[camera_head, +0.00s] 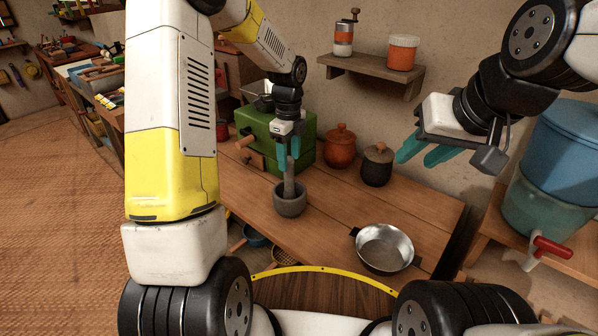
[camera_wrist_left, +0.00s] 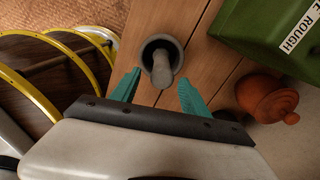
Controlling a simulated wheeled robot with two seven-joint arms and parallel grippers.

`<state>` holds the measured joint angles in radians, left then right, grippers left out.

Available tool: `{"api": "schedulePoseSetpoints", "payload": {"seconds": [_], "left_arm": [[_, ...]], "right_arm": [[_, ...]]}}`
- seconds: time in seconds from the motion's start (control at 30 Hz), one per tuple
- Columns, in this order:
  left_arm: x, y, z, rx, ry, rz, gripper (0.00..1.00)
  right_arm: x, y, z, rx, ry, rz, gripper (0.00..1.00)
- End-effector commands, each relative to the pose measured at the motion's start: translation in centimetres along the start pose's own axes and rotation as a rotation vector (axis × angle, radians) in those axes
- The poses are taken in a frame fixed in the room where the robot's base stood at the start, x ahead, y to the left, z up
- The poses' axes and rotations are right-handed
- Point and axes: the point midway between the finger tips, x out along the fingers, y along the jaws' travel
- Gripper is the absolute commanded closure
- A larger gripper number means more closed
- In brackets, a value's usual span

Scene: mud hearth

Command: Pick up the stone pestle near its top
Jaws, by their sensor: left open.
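The grey stone pestle (camera_head: 289,180) stands in the dark stone mortar (camera_head: 290,204) on the wooden table. In the left wrist view the pestle (camera_wrist_left: 162,72) points up toward the camera from inside the mortar (camera_wrist_left: 147,52). My left gripper (camera_head: 289,158) is directly above the mortar, open, with its teal fingers around the pestle's upper end in the head view. In the left wrist view its fingers (camera_wrist_left: 159,90) are spread to either side, with the pestle's tip slightly beyond the line between them. My right gripper (camera_head: 422,154) hangs empty at the right, its fingers apart.
A green box (camera_head: 300,130) stands behind the mortar. An orange lidded pot (camera_head: 340,148) and a dark lidded pot (camera_head: 377,168) stand to its right. A metal pan (camera_head: 385,250) lies at the front right. The table between mortar and pan is clear.

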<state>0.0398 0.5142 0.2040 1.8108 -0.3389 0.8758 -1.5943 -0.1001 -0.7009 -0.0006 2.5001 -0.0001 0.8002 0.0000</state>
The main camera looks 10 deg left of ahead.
Motion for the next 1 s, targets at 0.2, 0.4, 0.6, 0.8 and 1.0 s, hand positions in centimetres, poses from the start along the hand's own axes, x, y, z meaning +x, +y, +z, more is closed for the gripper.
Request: {"api": "schedulePoseSetpoints", "payload": {"seconds": [0.2,0.4,0.6,0.8,1.0], "left_arm": [[2.5,0.0,0.1,0.002,0.001,0.004,0.46],[5.4,-0.2,0.4,0.001,0.002,0.005,0.46],[7.4,-0.2,0.5,0.001,0.0,0.002,0.46],[7.5,-0.3,0.5,0.0,0.0,0.001,0.46],[7.5,-0.3,0.5,0.0,0.0,0.001,0.78]], "right_arm": [[0.0,0.0,0.0,0.0,-0.001,0.0,0.64],[0.0,0.0,0.0,0.0,-0.001,0.0,0.64],[0.0,0.0,0.0,0.0,-0.001,0.0,0.64],[0.0,0.0,0.0,0.0,-0.001,0.0,0.64],[0.0,0.0,0.0,0.0,-0.001,0.0,0.64]]}}
